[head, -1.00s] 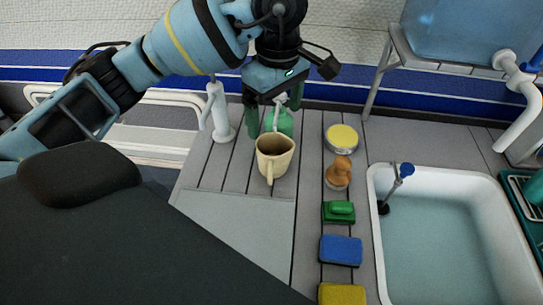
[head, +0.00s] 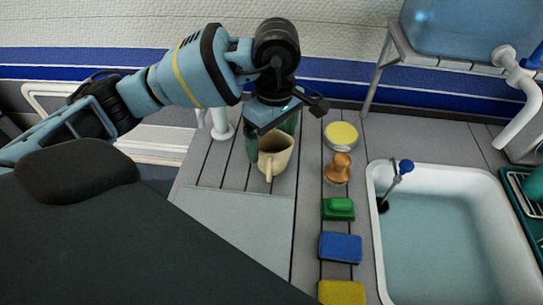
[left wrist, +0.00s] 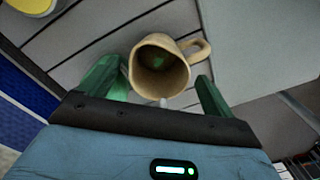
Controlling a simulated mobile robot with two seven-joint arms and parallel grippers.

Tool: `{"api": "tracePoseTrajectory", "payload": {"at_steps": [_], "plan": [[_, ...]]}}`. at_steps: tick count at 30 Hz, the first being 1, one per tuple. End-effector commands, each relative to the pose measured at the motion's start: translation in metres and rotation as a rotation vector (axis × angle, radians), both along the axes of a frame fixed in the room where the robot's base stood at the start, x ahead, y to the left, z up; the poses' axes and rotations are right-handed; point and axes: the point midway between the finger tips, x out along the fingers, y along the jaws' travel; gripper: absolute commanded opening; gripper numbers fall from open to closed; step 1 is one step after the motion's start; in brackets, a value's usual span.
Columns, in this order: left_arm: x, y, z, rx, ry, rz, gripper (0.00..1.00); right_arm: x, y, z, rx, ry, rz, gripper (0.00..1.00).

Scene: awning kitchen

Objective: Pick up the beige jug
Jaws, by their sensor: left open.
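The beige jug (head: 273,158) stands upright on the grey slatted counter left of the sink in the head view. Its handle points toward the front. My left gripper (head: 272,140) is over and just behind the jug, pointing down, and hides part of its rim. In the left wrist view the jug (left wrist: 160,68) shows its open mouth, with something green inside. The green fingers of my left gripper (left wrist: 160,85) are open, one on each side of the jug. I cannot tell whether they touch it. My right gripper is not in view.
A white sink (head: 376,240) is further right. A white dispenser (head: 221,125) stands behind left.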

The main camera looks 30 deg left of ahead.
Motion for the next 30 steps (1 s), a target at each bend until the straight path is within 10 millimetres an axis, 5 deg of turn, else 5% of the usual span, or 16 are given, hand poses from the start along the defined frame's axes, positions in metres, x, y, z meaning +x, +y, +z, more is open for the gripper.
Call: {"api": "tracePoseTrajectory", "payload": {"at_steps": [3,18,30], "plan": [[0.0000,0.0001,0.0002,0.000,0.000,0.000,0.88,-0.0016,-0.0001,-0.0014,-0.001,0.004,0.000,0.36],[0.0001,0.0000,0.0008,0.000,-0.001,0.000,0.25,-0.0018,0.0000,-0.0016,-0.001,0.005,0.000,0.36],[0.0004,-0.0001,0.0036,0.001,-0.001,0.000,0.25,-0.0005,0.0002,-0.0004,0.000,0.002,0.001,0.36]]}}
